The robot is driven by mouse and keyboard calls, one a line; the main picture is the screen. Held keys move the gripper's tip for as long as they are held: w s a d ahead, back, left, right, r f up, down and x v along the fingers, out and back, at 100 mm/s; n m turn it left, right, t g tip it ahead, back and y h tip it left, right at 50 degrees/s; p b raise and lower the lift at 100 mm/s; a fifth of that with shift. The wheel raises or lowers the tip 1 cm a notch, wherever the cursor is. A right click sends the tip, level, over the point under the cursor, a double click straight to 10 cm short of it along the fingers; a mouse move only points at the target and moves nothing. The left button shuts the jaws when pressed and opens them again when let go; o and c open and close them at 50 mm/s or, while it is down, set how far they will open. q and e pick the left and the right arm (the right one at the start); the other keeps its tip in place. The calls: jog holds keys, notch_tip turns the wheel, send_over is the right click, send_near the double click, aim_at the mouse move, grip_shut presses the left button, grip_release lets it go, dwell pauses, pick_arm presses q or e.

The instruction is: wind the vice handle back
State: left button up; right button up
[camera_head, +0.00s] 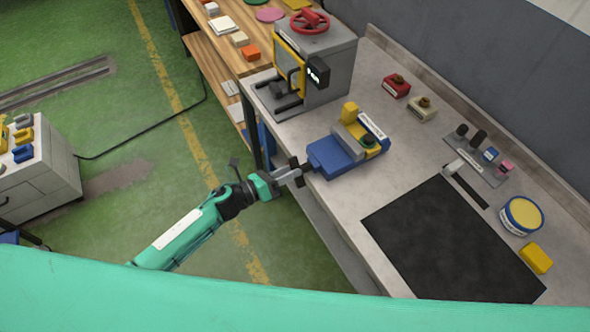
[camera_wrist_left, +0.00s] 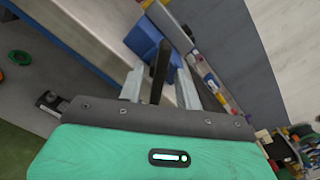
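The blue vice (camera_head: 333,158) sits at the near edge of the grey workbench, with a yellow block in its jaws area. Its dark handle (camera_head: 294,163) is at the front end, partly covered by my left gripper (camera_head: 300,174). My left gripper reaches in from the left, level with the handle. In the left wrist view, the black handle bar (camera_wrist_left: 160,72) stands between the two silver fingers (camera_wrist_left: 159,85), with a gap showing at each side. The fingers are apart, and the blue vice body (camera_wrist_left: 148,38) lies beyond them. My right gripper is not in view.
A grey machine (camera_head: 325,65) with a red wheel stands behind the vice. A black mat (camera_head: 450,245), a yellow-lidded tub (camera_head: 521,216) and a yellow block (camera_head: 536,258) lie right. A red block (camera_head: 396,87) is at the wall side. Floor left of the bench is open.

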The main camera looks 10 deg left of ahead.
pick_arm(q)
jog(key=b+v, duration=0.3)
jog(key=v, duration=0.8)
jog(key=shift+b, duration=0.3)
jog(key=shift+a, duration=0.15)
